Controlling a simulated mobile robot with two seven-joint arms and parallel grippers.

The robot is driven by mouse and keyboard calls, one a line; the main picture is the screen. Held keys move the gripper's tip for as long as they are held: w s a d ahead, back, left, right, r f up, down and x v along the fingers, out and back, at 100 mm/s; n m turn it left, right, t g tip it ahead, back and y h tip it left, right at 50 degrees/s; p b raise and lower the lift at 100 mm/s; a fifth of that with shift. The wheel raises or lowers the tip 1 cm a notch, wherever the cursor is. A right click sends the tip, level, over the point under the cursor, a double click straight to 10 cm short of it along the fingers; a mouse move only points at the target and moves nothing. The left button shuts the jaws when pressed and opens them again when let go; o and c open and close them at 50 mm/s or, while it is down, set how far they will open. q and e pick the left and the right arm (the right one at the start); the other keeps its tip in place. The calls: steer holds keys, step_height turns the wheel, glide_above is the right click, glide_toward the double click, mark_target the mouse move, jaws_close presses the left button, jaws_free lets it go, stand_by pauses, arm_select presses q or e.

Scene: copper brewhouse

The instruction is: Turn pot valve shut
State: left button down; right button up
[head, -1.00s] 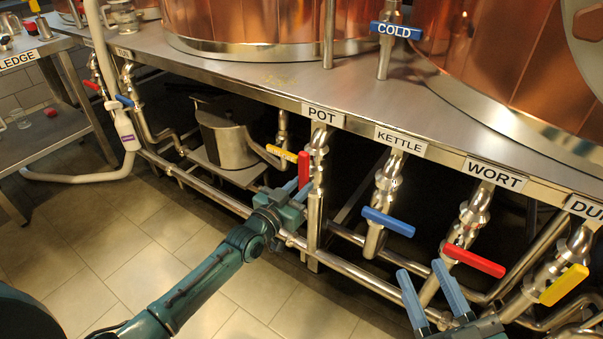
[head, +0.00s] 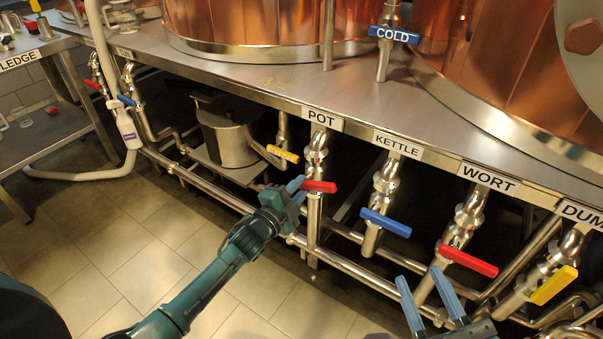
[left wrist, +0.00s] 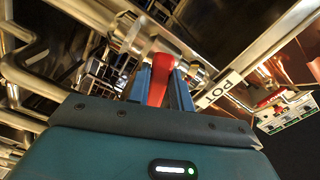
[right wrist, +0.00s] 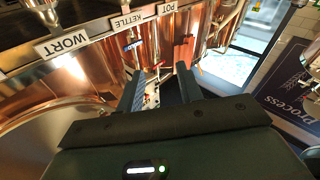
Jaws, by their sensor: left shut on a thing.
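The POT valve (head: 316,152) sits on the steel pipe below the POT label (head: 321,119). Its red handle (head: 323,187) lies about level, crosswise to its upright pipe. My left gripper (head: 296,185) is at this handle from the left and front. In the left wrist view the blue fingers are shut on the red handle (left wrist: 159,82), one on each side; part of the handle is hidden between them. My right gripper (head: 434,296) is open and empty, low in front of the pipes at the right.
Neighbouring valves have a yellow handle (head: 283,153), a blue KETTLE handle (head: 386,222), a red WORT handle (head: 468,260) and a yellow handle (head: 553,285) at the far right. A steel pot (head: 228,140) stands left of the POT valve. Tiled floor in front is clear.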

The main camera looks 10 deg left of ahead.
arm_select(q)
steer(key=shift+f+m, duration=0.1)
steer(key=shift+m, duration=1.1)
steer(key=c, duration=1.7)
jaws_free()
steer(key=shift+m, duration=0.6)
steer(key=o, duration=0.3)
arm_select(e)
steer(key=shift+a+r, duration=0.1)
steer(key=shift+r, duration=0.3)
arm_select(q)
steer(key=shift+s, duration=0.1)
